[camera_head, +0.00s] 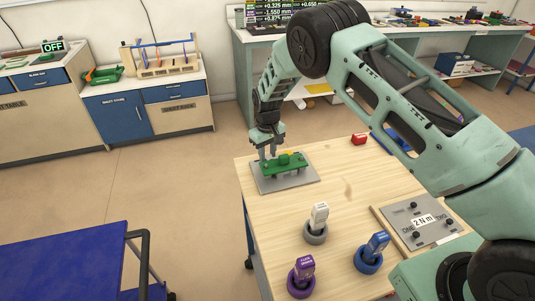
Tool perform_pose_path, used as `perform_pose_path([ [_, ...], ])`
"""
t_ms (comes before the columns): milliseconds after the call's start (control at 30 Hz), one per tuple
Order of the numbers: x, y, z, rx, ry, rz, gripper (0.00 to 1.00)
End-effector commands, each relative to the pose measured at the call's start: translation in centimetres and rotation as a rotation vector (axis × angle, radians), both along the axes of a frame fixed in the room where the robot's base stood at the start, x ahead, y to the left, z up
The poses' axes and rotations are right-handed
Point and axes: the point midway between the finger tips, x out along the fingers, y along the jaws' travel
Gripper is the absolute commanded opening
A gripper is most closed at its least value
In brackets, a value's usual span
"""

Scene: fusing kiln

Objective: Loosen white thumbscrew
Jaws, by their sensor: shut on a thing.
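A green fixture (290,165) sits on a grey plate (290,183) at the far left corner of the wooden table. A small yellow part (289,153) shows on or just behind its top. My gripper (267,157) points down at the left end of the fixture and is shut on a small part there. The fingers hide most of that part; its place fits the white thumbscrew, but its colour and shape are too small to make out.
On the wooden table (350,187) stand a white tool (319,213), a purple tool (303,268) and a blue tool (376,243) in round holders. A grey panel (412,236) marked "2 N m" lies at right. A red block (359,139) is at the back edge.

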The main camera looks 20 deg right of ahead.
Motion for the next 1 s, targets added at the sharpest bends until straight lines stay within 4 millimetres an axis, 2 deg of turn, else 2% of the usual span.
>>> perform_pose_path([
  [233, 0.0, 0.0, 0.0, 0.0, 0.001, 0.002, 0.08],
  [267, 0.0, 0.0, 0.0, 0.0, 0.001, 0.002, 0.36],
  [300, 0.0, 0.0, 0.0, 0.0, 0.001, 0.002, 0.47],
  [333, 0.0, 0.0, 0.0, 0.0, 0.001, 0.001, 0.53],
  [600, 0.0, 0.0, 0.0, 0.0, 0.0, 0.0, 0.53],
  [733, 0.0, 0.0, 0.7, 0.0, -0.001, 0.0, 0.53],
  [867, 0.1, 0.0, 2.7, 0.001, -0.004, 0.001, 0.53],
  [1000, 0.1, 0.0, 5.9, 0.002, -0.005, 0.001, 0.53],
])
